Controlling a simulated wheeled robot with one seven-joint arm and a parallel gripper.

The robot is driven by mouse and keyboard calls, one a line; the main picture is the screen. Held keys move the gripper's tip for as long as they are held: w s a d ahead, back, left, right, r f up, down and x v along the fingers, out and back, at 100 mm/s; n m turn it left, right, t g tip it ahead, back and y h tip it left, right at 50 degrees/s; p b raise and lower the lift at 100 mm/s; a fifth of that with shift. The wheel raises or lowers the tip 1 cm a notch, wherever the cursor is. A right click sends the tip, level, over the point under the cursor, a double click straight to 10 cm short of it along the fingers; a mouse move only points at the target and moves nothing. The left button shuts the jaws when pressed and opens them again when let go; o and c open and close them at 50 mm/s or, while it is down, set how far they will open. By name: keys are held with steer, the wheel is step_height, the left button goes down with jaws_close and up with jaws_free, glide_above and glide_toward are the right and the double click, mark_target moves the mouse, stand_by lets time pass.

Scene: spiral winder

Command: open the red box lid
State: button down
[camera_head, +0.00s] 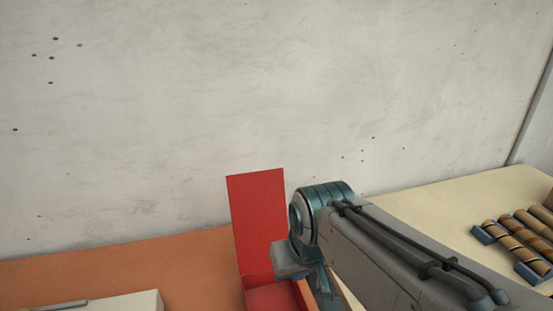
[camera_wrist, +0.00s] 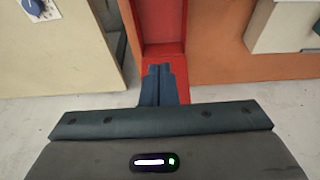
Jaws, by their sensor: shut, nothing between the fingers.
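The red box (camera_head: 272,297) sits at the bottom middle of the head view, cut off by the frame edge. Its red lid (camera_head: 258,220) stands up nearly vertical at the back, so the box is open. In the wrist view, red parts of the box (camera_wrist: 165,22) show at the top middle, just beyond the fingertips. My gripper (camera_wrist: 158,68) is shut and empty, its two fingers together in front of the red surface. I cannot tell whether they touch it. In the head view my arm hides the fingers and the box's right side.
An orange surface (camera_head: 195,262) lies around the box's left side, with a pale block (camera_head: 125,301) at lower left. A cream table (camera_head: 445,212) on the right carries a rack of wooden rollers (camera_head: 520,242). A pale wall (camera_head: 250,90) stands behind.

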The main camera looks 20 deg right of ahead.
steer(key=w+r, duration=0.4)
steer(key=w, duration=0.7)
steer(key=w+r+g, duration=0.1)
steer(key=w+r, duration=0.2)
steer(key=w, duration=0.9)
steer(key=w+r, duration=0.4)
steer(key=w, duration=0.7)
steer(key=w+d+f+p, duration=0.1)
steer(key=w+f, duration=0.4)
steer(key=w, duration=0.5)
step_height(320, 180, down, 10)
steer(key=s, duration=0.1)
steer(key=shift+s+d+r+p, duration=0.15)
steer(key=shift+s+r+p, duration=0.1)
steer(key=shift+p, duration=0.15)
